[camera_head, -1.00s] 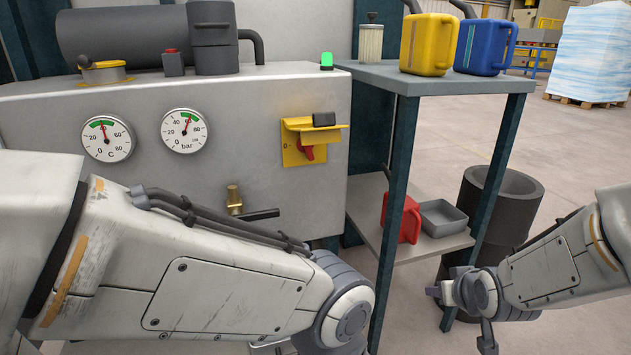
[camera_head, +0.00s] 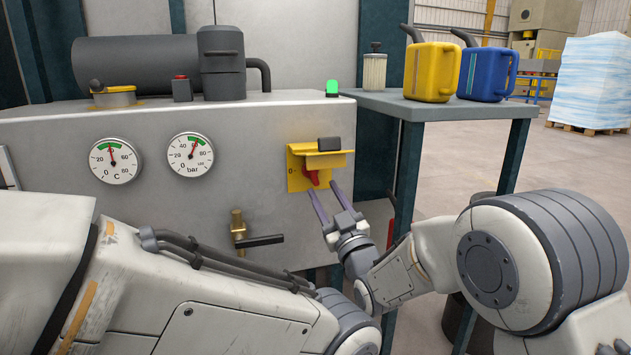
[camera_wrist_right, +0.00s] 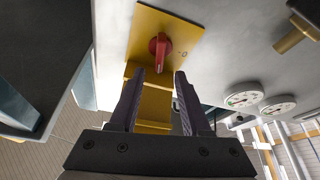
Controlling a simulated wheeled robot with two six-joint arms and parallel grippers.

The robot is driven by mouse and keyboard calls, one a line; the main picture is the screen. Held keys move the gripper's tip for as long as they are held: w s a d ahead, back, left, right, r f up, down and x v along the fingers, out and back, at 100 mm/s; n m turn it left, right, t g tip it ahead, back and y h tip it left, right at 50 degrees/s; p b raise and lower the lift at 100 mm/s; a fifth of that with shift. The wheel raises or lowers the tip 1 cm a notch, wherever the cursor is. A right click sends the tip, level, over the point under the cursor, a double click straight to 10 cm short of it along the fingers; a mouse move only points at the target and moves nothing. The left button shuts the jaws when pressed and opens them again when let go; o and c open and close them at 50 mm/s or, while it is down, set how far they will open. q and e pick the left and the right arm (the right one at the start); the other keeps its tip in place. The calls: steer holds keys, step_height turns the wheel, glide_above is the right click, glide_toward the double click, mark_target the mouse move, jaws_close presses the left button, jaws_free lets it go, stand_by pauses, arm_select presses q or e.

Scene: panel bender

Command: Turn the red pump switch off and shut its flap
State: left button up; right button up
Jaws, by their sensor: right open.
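The red pump switch (camera_head: 311,177) sits on a yellow plate (camera_head: 295,181) on the grey machine front. Its handle (camera_wrist_right: 159,46) stands upright, not pointing at the 0 mark beside it. The yellow flap (camera_head: 325,161) is raised and juts out above the switch, with a dark block at its top. My right gripper (camera_head: 321,188) is open and empty, its fingertips just below the flap and close to the switch. In the right wrist view, the gripper (camera_wrist_right: 159,73) has the switch ahead between its fingertips, apart from them. My left gripper is out of view; only its arm shows.
Two gauges (camera_head: 115,161) and a brass valve (camera_head: 238,226) with a dark lever are left of the switch. A shelf (camera_head: 425,108) to the right carries a yellow can (camera_head: 432,72) and a blue can (camera_head: 486,75). Its post stands close to my right arm.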

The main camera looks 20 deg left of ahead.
mark_target(314, 173)
steer(key=shift+b+x, duration=0.6)
steer(key=shift+x, duration=2.4)
jaws_close()
